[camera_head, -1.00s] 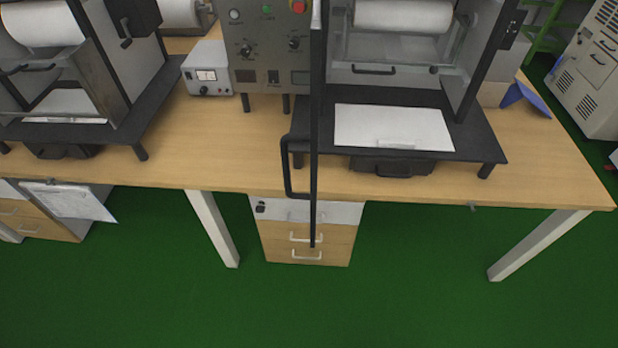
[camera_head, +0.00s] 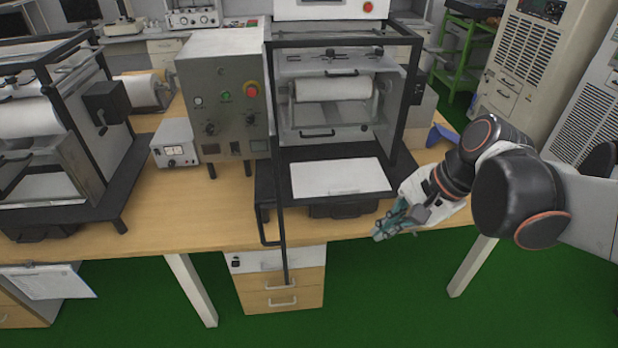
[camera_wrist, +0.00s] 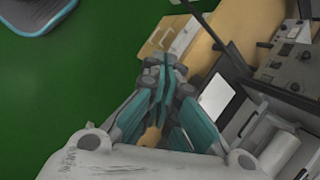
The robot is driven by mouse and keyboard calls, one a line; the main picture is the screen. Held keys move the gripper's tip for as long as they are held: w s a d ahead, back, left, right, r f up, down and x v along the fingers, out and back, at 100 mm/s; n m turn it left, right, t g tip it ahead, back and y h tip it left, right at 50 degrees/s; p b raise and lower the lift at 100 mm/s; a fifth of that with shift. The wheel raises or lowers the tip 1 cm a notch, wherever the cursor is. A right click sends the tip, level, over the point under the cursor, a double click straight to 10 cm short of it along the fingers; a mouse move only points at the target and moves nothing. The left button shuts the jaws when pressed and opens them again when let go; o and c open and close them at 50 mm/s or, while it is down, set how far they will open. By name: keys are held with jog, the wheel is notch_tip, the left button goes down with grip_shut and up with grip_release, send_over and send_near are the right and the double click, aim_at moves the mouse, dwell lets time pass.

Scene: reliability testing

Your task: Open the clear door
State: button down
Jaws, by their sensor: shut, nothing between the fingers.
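The clear door (camera_head: 279,200) of the middle machine shows almost edge-on as a thin black frame at the machine's left side. It stands swung out toward me, past the table's front edge. Its black handle (camera_head: 262,228) sticks out to the left. The clear pane itself can hardly be made out. The machine's front is uncovered, with a white roll (camera_head: 335,88) inside. My gripper (camera_head: 380,236) is at the table's front edge, right of the door and apart from it. In the wrist view its teal fingers (camera_wrist: 166,62) are together and empty.
A grey control box (camera_head: 225,105) with a red button stands left of the machine. A white sheet (camera_head: 340,178) lies on the machine's black base. A second machine (camera_head: 55,150) is at the left. Drawers (camera_head: 280,283) stand below the table; green floor lies free in front.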

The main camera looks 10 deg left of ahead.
jog(key=w+a+r+m+g+y+p, duration=0.3)
jog(key=w+a+r+m+g+p, duration=0.1)
jog(key=a+m+p, duration=0.15)
jog(key=a+r+x, duration=0.2)
jog(key=x, duration=1.1)
jog(key=shift+s+b, duration=0.35)
jog(key=shift+s, duration=0.05)
jog(key=shift+a, duration=0.2)
